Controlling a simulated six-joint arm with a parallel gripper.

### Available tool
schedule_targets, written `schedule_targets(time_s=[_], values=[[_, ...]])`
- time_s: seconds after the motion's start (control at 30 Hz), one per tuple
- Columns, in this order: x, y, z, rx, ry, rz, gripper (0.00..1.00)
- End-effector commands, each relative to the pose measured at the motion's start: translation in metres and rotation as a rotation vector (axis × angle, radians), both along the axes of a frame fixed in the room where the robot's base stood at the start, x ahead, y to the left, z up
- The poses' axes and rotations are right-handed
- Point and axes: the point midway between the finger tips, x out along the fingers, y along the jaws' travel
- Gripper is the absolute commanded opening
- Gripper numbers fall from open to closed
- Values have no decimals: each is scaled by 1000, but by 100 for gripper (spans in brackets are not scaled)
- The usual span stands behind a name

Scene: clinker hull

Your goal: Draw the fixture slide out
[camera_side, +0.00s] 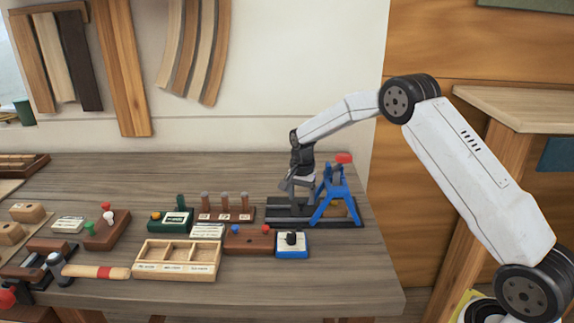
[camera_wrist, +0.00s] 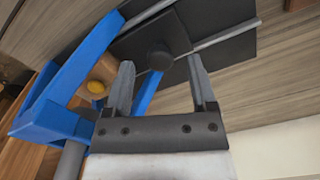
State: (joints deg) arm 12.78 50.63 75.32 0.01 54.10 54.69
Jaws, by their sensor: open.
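The fixture (camera_side: 336,205) stands at the right end of the bench, a blue frame on a dark base with a red piece on top. My gripper (camera_side: 296,187) is low over the left part of the fixture, beside the blue frame. I cannot tell whether the fingers touch the knob.
A blue block with a black knob (camera_side: 292,243) and a brown block with buttons (camera_side: 248,238) lie in front of the fixture. A peg rack (camera_side: 226,213) stands to its left. A compartment tray (camera_side: 178,259) is further left. The bench's front right corner is clear.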

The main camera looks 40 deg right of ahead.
Motion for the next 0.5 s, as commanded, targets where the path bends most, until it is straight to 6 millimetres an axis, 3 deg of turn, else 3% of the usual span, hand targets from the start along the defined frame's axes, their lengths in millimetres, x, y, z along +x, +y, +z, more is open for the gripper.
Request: schedule_targets(time_s=[0.2, 0.47, 0.5], values=[[0, 0, -12, 0, 0, 0, 73], [0, 0, -13, 0, -1, 0, 73], [0, 0, -13, 0, -1, 0, 63]])
